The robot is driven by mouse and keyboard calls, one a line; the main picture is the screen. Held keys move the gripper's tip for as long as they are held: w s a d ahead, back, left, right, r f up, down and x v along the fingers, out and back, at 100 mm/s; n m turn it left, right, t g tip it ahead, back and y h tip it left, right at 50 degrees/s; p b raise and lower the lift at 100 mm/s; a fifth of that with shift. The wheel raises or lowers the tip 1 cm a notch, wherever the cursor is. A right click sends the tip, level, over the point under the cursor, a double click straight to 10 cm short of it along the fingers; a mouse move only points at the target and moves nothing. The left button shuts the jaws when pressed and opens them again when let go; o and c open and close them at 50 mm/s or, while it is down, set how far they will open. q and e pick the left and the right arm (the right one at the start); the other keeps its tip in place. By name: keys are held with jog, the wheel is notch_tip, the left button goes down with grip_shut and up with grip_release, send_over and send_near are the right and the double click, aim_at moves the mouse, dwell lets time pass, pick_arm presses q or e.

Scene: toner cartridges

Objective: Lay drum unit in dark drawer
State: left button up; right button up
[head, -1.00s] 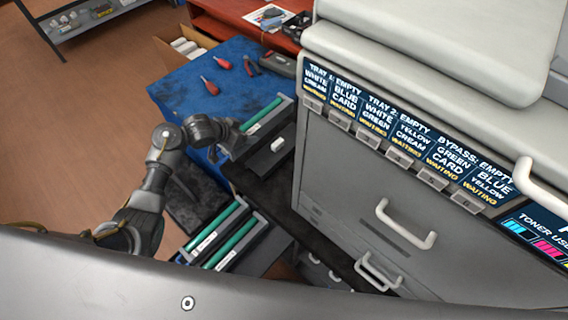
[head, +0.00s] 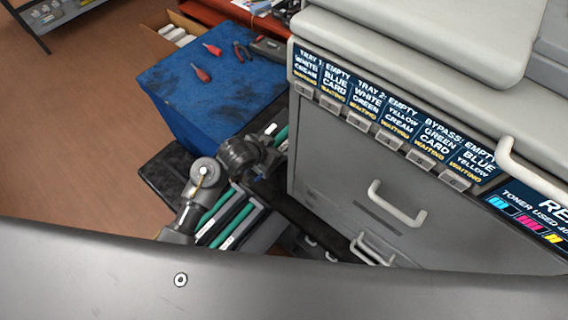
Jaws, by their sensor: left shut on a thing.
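My left gripper (head: 264,167) comes in from the left and is shut beside the grey printer. The drum unit (head: 283,134) shows as a short green strip just beyond the gripper; the gripper and the printer's edge hide most of it. A small white piece on a dark surface shows next to it. A dark open drawer (head: 294,212) lies low against the printer's left side, below the gripper. I cannot tell whether the drum unit touches it. My right gripper is not in view.
Two other green-rollered units (head: 237,222) lie side by side below my left arm. A blue-topped table (head: 210,100) with red-handled tools stands behind. The tall grey printer (head: 345,165), with white handles and a label strip, blocks the right side.

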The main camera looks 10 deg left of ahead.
pick_arm(q)
jog(key=s+d, duration=0.1)
jog(key=d, duration=0.2)
jog(key=shift+s+r, duration=0.1)
jog(key=shift+s, duration=0.3)
notch_tip(320, 180, down, 2)
jog(key=shift+a+f, duration=0.1)
jog(key=shift+a, duration=0.05)
jog(key=shift+w+f, duration=0.15)
jog(key=shift+f, duration=1.8)
jog(key=shift+f+p, duration=0.25)
jog(key=shift+p, duration=0.1)
jog(key=shift+f, duration=0.2)
